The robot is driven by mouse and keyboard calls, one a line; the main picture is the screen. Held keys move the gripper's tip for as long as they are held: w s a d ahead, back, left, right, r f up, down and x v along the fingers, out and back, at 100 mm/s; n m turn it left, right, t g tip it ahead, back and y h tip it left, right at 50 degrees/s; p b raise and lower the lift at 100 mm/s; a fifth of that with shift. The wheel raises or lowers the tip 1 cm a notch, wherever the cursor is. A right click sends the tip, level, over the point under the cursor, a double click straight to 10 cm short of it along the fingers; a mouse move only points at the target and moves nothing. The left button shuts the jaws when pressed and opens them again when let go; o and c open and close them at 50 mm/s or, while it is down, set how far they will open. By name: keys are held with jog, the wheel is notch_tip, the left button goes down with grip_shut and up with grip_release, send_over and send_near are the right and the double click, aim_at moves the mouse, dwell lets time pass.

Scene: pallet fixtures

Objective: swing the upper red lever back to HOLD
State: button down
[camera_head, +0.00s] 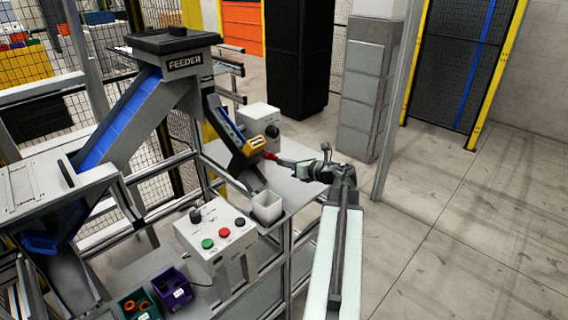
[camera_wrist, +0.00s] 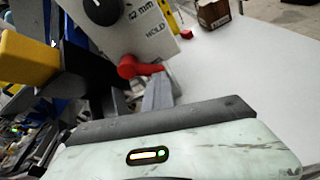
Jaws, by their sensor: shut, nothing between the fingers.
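A red lever (camera_wrist: 138,68) shows in the wrist view, with its knob just below the word HOLD on a pale plate (camera_wrist: 135,35). In the head view, the red lever (camera_head: 270,156) is a small red spot beside the feeder's lower chute. Only one red lever is clear; I cannot tell another. My gripper (camera_head: 283,161) is shut and empty, with its tip close to the lever's right side. In the wrist view, my gripper's fingers (camera_wrist: 158,90) point up toward the knob. I cannot tell whether they touch it. The lever's pivot is hidden.
A yellow block (camera_wrist: 28,60) stands left of the lever; it also shows on the chute in the head view (camera_head: 254,145). A button box (camera_head: 215,240) is nearer.

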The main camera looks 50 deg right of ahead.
jog(key=shift+w+a+r, duration=0.15)
jog(key=shift+w+a, duration=0.05)
jog(key=shift+a, duration=0.05)
dwell(0.8)
